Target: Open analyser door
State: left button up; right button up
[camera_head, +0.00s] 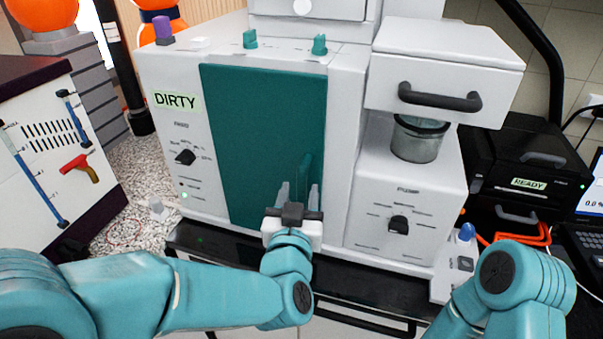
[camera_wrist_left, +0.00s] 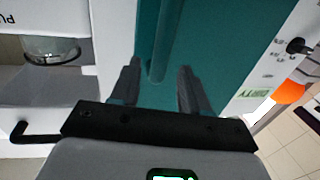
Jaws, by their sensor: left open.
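The analyser is a white cabinet with a "DIRTY" label (camera_head: 176,101). Its teal door (camera_head: 255,110) is flat in the front and looks shut; it fills the middle of the left wrist view (camera_wrist_left: 220,50). A teal upright handle (camera_head: 305,168) stands on the door's lower right part. My left gripper (camera_head: 299,197) is open at the handle. In the left wrist view the handle (camera_wrist_left: 158,45) lines up between the two spread fingers (camera_wrist_left: 158,88). I cannot tell whether either finger touches it. My right gripper is not in view.
A white drawer with a black handle (camera_head: 440,98) juts out at the right, above a glass-and-metal cup (camera_head: 418,140). A black unit labelled "READY" (camera_head: 528,183) stands farther right. A white panel with tools (camera_head: 50,160) is at the left. A black ledge (camera_head: 390,290) runs below the analyser.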

aim_at(301, 185)
pick_arm(q)
jog(key=w, duration=0.3)
jog(key=w+p, duration=0.1)
jog(key=shift+w+d+f, duration=0.1)
jog(key=shift+w+d, duration=0.1)
jog(key=shift+d, duration=0.1)
jog(key=shift+s, duration=0.1)
